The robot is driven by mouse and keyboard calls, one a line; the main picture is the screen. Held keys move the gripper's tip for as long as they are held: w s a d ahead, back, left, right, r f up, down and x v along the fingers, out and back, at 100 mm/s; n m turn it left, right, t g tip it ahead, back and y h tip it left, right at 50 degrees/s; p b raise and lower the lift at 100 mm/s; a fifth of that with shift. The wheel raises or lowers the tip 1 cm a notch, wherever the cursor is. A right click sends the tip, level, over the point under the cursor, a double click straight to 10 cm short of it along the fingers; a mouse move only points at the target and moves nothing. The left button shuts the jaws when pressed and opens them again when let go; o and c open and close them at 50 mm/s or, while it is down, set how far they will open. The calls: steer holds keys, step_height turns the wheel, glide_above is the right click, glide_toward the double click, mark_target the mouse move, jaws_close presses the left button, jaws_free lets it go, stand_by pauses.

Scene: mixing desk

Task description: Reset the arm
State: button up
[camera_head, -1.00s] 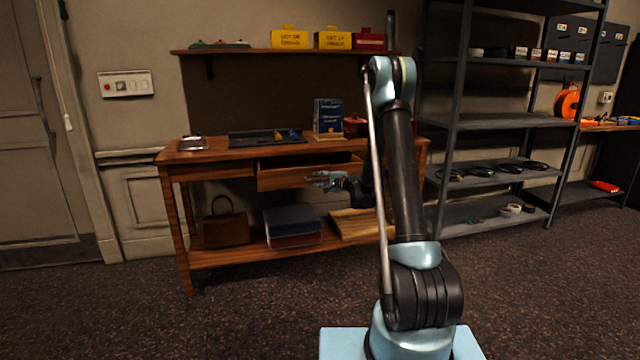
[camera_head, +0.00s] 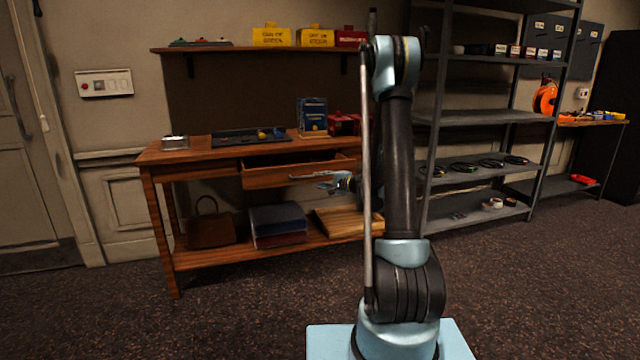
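My arm (camera_head: 400,165) rises from its light-blue base in the middle of the view, bent at the top, with its far part hidden behind the upright link. My gripper (camera_head: 305,182) points left in front of the wooden desk, just below and in front of the pulled-out drawer (camera_head: 290,177). Its fingers look parted, with nothing seen between them. It looks apart from the drawer, though the exact gap is hard to judge.
The wooden desk (camera_head: 205,152) holds a dark tray (camera_head: 250,138) and a blue box (camera_head: 312,117). A bag (camera_head: 210,228) and a dark blue case (camera_head: 278,220) are on its lower shelf. A metal rack (camera_head: 480,116) stands right. The carpet in front is clear.

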steer(key=shift+s, duration=0.1)
steer(key=s+r+n+g+h, duration=0.2)
steer(key=s+r+n+g, duration=0.15)
steer(key=s, duration=0.75)
steer(key=s+r+n+g+h, duration=0.15)
steer(key=s+n, duration=0.25)
steer(key=s, duration=0.7)
steer(key=s+d+f+n+g+h, duration=0.1)
steer(key=s+d, duration=0.3)
steer(key=s, duration=0.5)
steer(key=s+d+f+n+g+h, duration=0.1)
steer(key=s+d+f+g+h, duration=0.1)
steer(key=s, duration=0.8)
steer(key=s+d+f+n+g+h, duration=0.2)
steer(key=s+d+f+h, duration=0.1)
steer(key=s+d, duration=0.4)
steer(key=s+f, duration=0.1)
steer(key=s, duration=0.2)
steer(key=shift+s, duration=0.25)
steer(key=shift+h, duration=0.25)
steer(key=shift+w+f, duration=0.2)
steer(key=shift+w, duration=0.25)
